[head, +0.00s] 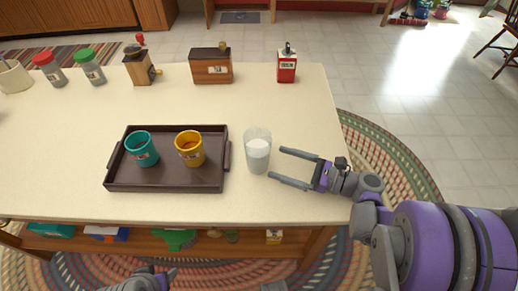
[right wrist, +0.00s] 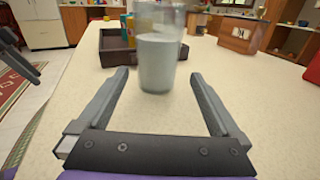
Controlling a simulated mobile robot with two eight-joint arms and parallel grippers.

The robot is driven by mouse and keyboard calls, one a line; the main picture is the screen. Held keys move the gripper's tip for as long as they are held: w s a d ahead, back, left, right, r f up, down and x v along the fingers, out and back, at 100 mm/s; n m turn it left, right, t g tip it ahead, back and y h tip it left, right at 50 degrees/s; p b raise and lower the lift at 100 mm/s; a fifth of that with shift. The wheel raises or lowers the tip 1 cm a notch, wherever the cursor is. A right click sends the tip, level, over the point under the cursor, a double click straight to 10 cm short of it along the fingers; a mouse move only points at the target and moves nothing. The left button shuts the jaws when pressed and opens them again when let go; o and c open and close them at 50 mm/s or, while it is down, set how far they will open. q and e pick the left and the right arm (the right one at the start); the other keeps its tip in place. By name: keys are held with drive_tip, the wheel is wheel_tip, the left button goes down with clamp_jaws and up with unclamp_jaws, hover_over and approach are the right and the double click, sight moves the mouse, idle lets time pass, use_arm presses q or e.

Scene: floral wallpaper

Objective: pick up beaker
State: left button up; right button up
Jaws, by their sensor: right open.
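A clear beaker (head: 258,152) with white contents stands upright on the cream countertop (head: 275,115), just right of the tray. It also shows in the right wrist view (right wrist: 158,62), straight ahead between and beyond the fingertips. My right gripper (head: 277,165) is open and empty, low over the counter, its fingers pointing at the beaker from the right with a small gap. In the right wrist view both fingers (right wrist: 160,78) are spread wider than the beaker looks. My left gripper (head: 160,278) shows only partly at the bottom edge of the head view; its jaws are not clear.
A dark tray (head: 165,178) holds a teal cup (head: 141,149) and a yellow cup (head: 189,148). At the back stand a red tin (head: 287,66), a wooden box (head: 211,67), a grinder (head: 139,69) and two shakers. Counter behind the beaker is clear.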

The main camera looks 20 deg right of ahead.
sight(247, 152)
drive_tip(key=shift+w, duration=0.15)
drive_tip(key=x, duration=0.7)
drive_tip(key=b+x, duration=0.1)
drive_tip(key=x, duration=0.2)
drive_tip(key=shift+a+r, duration=0.3)
drive_tip(key=shift+a, duration=0.05)
drive_tip(key=c, duration=1.6)
